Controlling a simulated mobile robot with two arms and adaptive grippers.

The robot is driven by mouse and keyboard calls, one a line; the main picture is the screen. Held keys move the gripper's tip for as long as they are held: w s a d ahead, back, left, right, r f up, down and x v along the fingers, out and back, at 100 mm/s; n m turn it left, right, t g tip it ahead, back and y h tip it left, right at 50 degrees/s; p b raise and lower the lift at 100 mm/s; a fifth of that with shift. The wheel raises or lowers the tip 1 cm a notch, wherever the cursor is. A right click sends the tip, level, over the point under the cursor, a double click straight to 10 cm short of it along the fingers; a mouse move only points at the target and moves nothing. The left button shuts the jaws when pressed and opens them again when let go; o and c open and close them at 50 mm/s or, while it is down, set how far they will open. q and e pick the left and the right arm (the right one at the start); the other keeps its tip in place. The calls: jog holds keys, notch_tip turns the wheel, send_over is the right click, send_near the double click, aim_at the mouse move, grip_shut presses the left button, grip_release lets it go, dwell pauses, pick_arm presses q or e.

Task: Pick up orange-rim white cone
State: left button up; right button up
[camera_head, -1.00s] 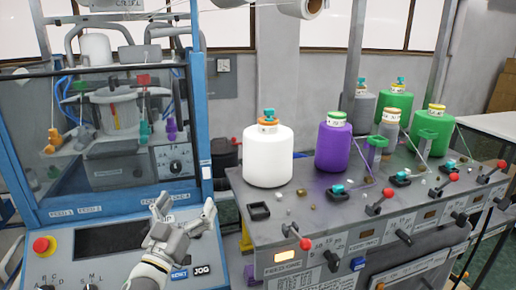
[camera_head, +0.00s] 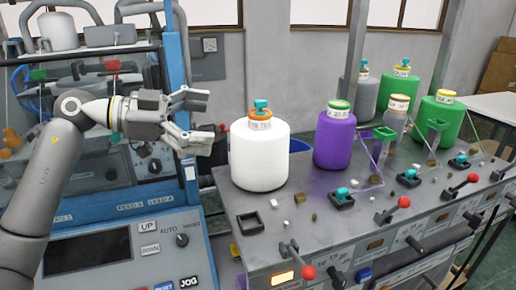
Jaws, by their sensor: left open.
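The white cone (camera_head: 259,160) stands upright on the grey machine top, at its left end. It has an orange rim (camera_head: 260,115) around its top and a teal piece above that. My left gripper (camera_head: 204,119) is open and empty, to the left of the cone at about the height of its upper part. Its fingers point right toward the cone, with a gap between them and it. My right gripper is not in view.
A purple cone (camera_head: 334,141) stands right of the white cone, with green cones (camera_head: 437,125) and grey ones farther back. Red-knobbed levers (camera_head: 404,202) line the machine's front. A blue-framed machine (camera_head: 178,70) with a control panel (camera_head: 150,250) is at left.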

aim_at(257, 126)
pick_arm(q)
jog(key=p+x, duration=0.3)
jog(key=x, duration=0.6)
jog(key=shift+d+f+p, duration=0.2)
jog(key=shift+d+p, duration=0.05)
jog(key=shift+p, duration=0.15)
jog(key=shift+w+d, duration=0.1)
jog(key=shift+d, duration=0.05)
jog(key=shift+f, duration=0.1)
jog(key=shift+c, duration=1)
jog(key=c, duration=1.4)
jog(key=shift+r, duration=0.2)
jog(key=shift+c, duration=0.8)
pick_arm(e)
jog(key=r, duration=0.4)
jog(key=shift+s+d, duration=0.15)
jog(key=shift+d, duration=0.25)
